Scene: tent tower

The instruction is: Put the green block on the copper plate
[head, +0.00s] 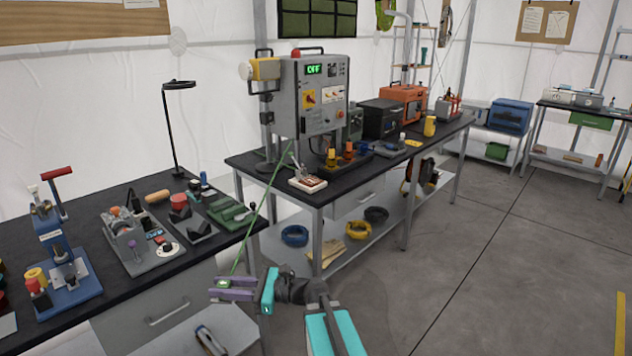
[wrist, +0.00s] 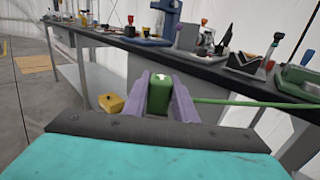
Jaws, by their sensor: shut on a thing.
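My gripper (head: 232,288) has purple fingers and is in the lower middle of the head view, in the open space in front of the benches. It is shut on the green block (wrist: 159,95), which sits between the fingers in the wrist view. Only a small part of the block (head: 223,283) shows in the head view. A green cable (head: 257,218) rises from the gripper toward the grey control box. The copper plate (head: 307,183) lies on a pale base at the near left corner of the middle bench, up and right of my gripper and well apart from it.
The grey control box (head: 318,95) reads OFF and stands behind the plate. Yellow and orange knobbed parts (head: 340,155) stand right of it. The left bench (head: 95,312) holds a blue press (head: 65,255) and several tools. The floor (head: 470,250) at right is clear.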

